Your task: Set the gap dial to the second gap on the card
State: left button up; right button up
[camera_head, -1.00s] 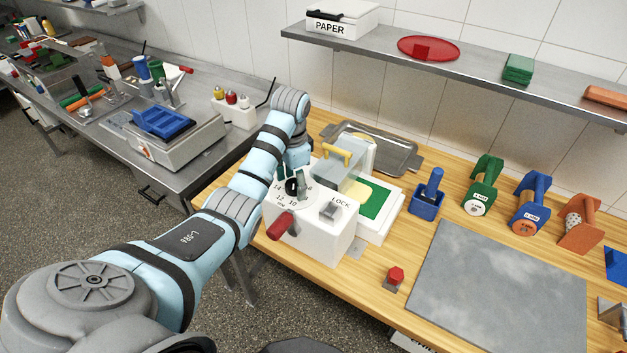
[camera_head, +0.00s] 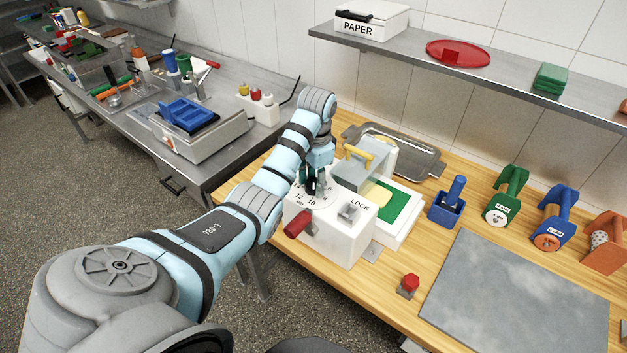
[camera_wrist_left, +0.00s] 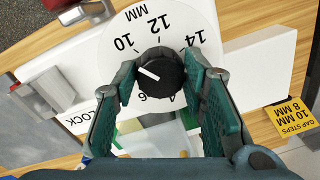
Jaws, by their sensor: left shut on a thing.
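The gap dial is a white disc with black numbers (camera_head: 303,201), on a white machine (camera_head: 339,244). In the left wrist view the dial face (camera_wrist_left: 139,15) shows 4, 6, 10, 12 and 14; the 8 is not visible there. My left gripper (camera_head: 312,185) is at the black dial knob (camera_wrist_left: 165,75), its green-padded fingers on both sides, shut on it. The knob's white mark points left and slightly up in the wrist view, a little below the 10. The yellow card (camera_wrist_left: 294,113) reads GAP STEPS, 10 MM, then 8 MM. My right gripper is out of view.
A red handle (camera_head: 297,222) and the LOCK lever (camera_head: 349,212) sit close to the dial. A red knob (camera_head: 410,282) and a grey slab (camera_head: 515,302) are to the right.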

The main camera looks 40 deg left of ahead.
pick_arm(q)
jog(key=n, duration=0.4)
jog(key=shift+w+r+n, duration=0.1)
jog(key=shift+n, duration=2.2)
jog(key=o, duration=1.2)
jog(key=shift+c, duration=0.2)
